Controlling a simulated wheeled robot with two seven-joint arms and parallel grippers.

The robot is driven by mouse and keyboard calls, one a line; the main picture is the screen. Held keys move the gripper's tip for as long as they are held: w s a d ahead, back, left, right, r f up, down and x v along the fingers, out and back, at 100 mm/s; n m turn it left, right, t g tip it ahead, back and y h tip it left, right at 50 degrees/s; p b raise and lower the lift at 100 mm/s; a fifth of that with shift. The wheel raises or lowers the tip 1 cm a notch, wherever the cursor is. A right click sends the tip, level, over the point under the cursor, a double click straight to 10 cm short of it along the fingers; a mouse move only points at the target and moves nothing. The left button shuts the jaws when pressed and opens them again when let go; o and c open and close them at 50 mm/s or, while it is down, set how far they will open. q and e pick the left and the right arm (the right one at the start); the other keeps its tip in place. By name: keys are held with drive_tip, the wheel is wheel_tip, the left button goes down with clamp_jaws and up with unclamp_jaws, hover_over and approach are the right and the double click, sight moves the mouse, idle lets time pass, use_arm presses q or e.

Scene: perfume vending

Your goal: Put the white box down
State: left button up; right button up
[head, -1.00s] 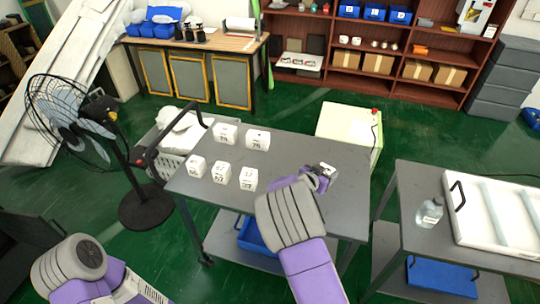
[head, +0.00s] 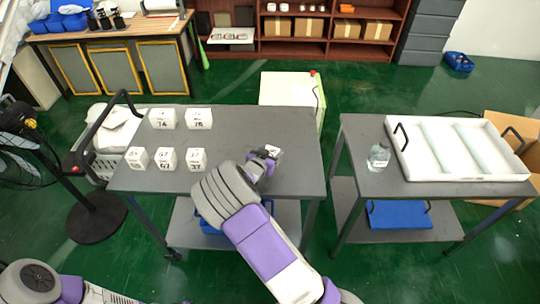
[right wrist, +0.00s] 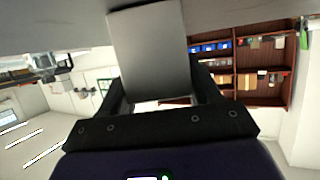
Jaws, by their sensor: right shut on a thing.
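A white box (head: 272,150) is between the fingers of my right gripper (head: 266,156), over the right half of the grey cart table. In the right wrist view it is a pale grey-white block (right wrist: 150,50) between the two dark fingers (right wrist: 160,98). The head view does not make clear whether its underside touches the tabletop. Several other white boxes with printed numbers stand to the left in two rows, such as a front one (head: 197,159) and a back one (head: 199,118). My left gripper is out of view; only part of the left arm shows at lower left.
The grey cart table (head: 298,180) is bare around the right gripper and at its right end. A second cart (head: 352,150) on the right holds a clear bottle (head: 379,156) and a white tray (head: 402,168). A white cabinet (head: 285,87) stands behind the first table.

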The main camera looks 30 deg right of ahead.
drive_tip(key=o, duration=1.1)
drive_tip(key=shift+f, duration=0.1)
drive_tip(key=shift+a+r, duration=0.1)
drive_tip(key=shift+r, duration=0.15)
drive_tip(key=p+v, duration=0.3)
drive_tip(key=v, duration=0.8)
drive_tip(key=shift+s+a, duration=0.3)
drive_tip(key=shift+s, duration=0.05)
